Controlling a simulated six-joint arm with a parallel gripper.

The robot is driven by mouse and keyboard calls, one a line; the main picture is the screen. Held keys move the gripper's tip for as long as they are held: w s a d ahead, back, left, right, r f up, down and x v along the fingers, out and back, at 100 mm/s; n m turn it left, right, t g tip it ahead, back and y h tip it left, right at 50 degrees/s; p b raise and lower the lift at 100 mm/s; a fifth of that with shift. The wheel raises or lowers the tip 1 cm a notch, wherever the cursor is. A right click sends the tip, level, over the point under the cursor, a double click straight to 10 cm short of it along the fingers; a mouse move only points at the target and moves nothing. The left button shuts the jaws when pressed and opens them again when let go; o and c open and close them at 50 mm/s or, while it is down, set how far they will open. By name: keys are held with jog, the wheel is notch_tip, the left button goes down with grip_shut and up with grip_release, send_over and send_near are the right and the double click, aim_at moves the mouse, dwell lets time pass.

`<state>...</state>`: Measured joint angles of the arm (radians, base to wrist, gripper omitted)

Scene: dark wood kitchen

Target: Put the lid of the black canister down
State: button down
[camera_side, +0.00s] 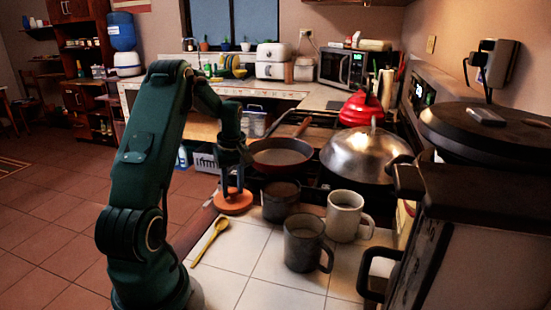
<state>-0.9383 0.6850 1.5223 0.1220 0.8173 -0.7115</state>
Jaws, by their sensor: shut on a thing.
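The black canister (281,204) stands upright and open at the top on the white tiled counter (262,270), in front of the stove. Its lid is a round orange-brown disc (232,204), lying about level to the left of the canister and apart from it. My gripper (233,186) points down over the disc and is shut on its top. The fingertips are dark and small, so the exact grip is hard to see. I cannot tell whether the disc touches the counter or hangs just above it.
A yellow spoon (210,241) lies in front of the lid. A dark grey mug (304,244) and a light mug (345,216) stand right of the canister. Behind are a frying pan (280,154) and a domed steel lid (366,152). The counter's front tiles are mostly clear.

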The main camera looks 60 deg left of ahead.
jog(key=shift+f, duration=0.1)
jog(key=c, duration=0.5)
grip_release()
